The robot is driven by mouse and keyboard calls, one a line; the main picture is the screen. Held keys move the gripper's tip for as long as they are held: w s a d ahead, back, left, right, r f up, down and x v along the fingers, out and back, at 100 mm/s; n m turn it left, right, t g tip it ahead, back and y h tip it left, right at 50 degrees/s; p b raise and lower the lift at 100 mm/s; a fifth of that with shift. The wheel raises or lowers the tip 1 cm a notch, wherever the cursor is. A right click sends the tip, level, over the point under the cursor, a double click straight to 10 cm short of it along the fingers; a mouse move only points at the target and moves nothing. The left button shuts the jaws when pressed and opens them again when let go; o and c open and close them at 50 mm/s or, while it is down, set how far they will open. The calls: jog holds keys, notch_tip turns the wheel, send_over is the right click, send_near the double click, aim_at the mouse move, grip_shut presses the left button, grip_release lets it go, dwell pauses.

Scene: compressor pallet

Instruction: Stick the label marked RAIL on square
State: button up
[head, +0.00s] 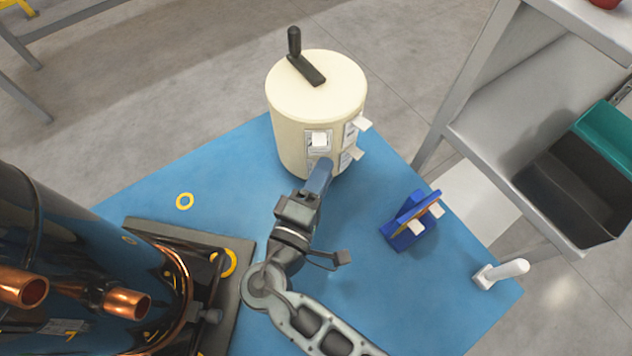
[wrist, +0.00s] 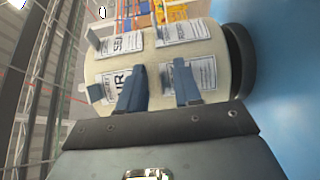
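A cream drum (head: 290,120) with a black crank on top stands at the back of the blue mat. White printed labels with protruding tabs are stuck on its side. In the wrist view, one label (wrist: 122,42) starts with letters like "SE", and another (wrist: 117,80) shows "IR", partly covered by a finger. I cannot make out a label reading RAIL or a square. My gripper (wrist: 158,82) faces the drum's lower side, its two blue fingers apart, with cream surface showing between them. It hides part of the drum in the head view (head: 320,170).
A blue stand (head: 405,228) with white tabs is on the mat to the right. A white cylinder (head: 502,272) lies near the mat's right edge. A black compressor (head: 75,250) with copper pipes stands at left. A grey cart (head: 500,125) with bins is at right.

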jog(key=shift+c, duration=0.4)
grip_shut()
dwell(1.7)
